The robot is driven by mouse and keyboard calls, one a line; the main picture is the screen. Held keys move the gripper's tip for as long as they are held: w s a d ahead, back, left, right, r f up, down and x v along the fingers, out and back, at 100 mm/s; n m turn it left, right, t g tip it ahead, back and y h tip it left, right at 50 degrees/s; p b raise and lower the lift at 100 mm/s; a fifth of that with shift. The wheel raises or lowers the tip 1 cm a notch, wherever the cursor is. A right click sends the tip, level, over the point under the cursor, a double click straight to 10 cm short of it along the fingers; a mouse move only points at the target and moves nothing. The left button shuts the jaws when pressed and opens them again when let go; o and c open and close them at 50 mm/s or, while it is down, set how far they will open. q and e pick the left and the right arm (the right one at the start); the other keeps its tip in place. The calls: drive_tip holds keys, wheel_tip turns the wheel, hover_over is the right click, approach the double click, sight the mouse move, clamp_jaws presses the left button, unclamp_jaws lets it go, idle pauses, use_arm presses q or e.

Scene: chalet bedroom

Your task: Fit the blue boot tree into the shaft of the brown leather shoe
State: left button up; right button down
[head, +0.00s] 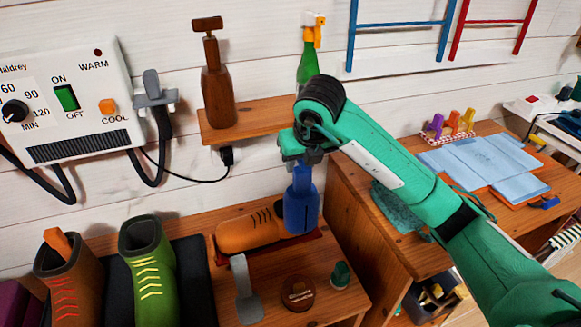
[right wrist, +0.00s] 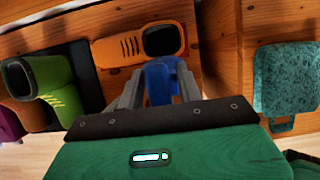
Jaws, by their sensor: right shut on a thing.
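The blue boot tree (head: 301,208) hangs upright below my right gripper (head: 304,157), which is shut on its top. In the right wrist view the boot tree (right wrist: 160,78) sits between the fingers. The orange-brown laced shoe (head: 245,229) lies on the wooden shelf, its toe to the left. The boot tree covers the shoe's right end in the head view. In the right wrist view the shoe (right wrist: 112,50) shows its dark shaft opening clear, with the boot tree beside its near rim. The height gap between them cannot be told. My left gripper is out of view.
A darker brown boot (head: 72,283) and a green boot (head: 147,268) stand at left. A grey upright tool (head: 244,290), a round brown tin (head: 297,292) and a small green item (head: 340,275) stand in front of the shoe. A brown bottle-shaped thing (head: 219,90) and a green bottle (head: 307,62) are on the upper shelf.

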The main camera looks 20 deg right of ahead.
drive_tip(key=w, duration=0.7)
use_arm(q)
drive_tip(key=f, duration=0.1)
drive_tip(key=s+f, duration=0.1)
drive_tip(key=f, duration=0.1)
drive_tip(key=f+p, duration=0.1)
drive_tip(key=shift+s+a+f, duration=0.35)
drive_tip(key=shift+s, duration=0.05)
use_arm(e)
wheel_tip(320, 180, down, 7)
drive_tip(key=shift+a, duration=0.15)
drive_tip(key=shift+f, duration=0.1)
drive_tip(key=c, duration=0.9)
unclamp_jaws()
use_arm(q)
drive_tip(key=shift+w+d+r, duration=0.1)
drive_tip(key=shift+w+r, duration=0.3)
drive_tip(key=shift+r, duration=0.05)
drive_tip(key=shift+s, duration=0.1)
